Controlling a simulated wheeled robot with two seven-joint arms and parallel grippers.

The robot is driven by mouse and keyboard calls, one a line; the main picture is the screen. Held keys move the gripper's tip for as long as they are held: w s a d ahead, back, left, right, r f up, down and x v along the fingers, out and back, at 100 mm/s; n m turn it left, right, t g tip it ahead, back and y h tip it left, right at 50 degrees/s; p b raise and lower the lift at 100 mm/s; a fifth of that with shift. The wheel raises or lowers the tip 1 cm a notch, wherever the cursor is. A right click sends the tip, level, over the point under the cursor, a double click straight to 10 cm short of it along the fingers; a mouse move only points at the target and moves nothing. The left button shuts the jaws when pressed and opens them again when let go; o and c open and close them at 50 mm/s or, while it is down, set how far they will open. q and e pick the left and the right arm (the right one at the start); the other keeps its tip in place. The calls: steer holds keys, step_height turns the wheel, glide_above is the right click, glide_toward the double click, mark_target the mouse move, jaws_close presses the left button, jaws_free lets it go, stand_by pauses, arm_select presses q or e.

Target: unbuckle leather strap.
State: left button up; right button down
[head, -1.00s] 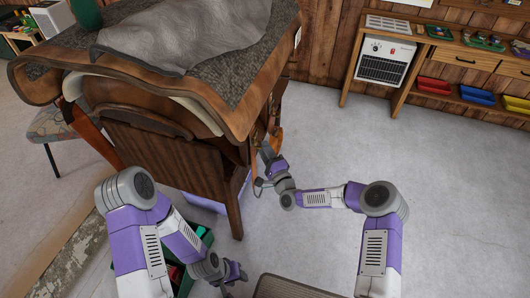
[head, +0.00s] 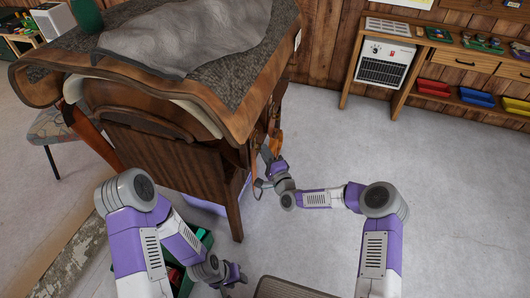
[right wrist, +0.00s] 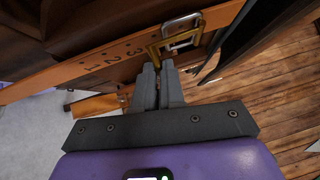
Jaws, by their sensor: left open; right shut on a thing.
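The tan leather strap (right wrist: 88,66) crosses the right wrist view and bears printed numbers. A brass-coloured buckle frame (right wrist: 155,55) with a silvery part sits on it, just beyond my fingertips. My right gripper (right wrist: 160,72) is shut, its fingers close together on the leather strap just below the buckle; the fingers hide the exact grip. In the head view my right gripper (head: 266,154) is at the right side of the saddle stand, beside the hanging strap (head: 277,142). My left gripper (head: 236,273) is open and empty, low in front of the stand.
A brown saddle (head: 205,95) with a grey cover (head: 185,35) rests on the wooden stand (head: 165,165). A green crate (head: 195,245) lies under my left arm. A heater (head: 385,62) and a shelf with coloured trays (head: 433,88) stand at the back right. The floor at right is clear.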

step_height(320, 180, up, 9)
steer(key=d+n+g+h+p, duration=0.1)
steer(key=n+g+h+p, duration=0.6)
steer(key=p, duration=1.7)
steer(key=shift+s+d+r+n+g+h, duration=0.15)
steer(key=shift+s+d+n+g+h, duration=0.2)
steer(key=shift+n+h, duration=0.65)
steer(key=c, duration=1.2)
jaws_free()
steer(key=shift+c, duration=0.2)
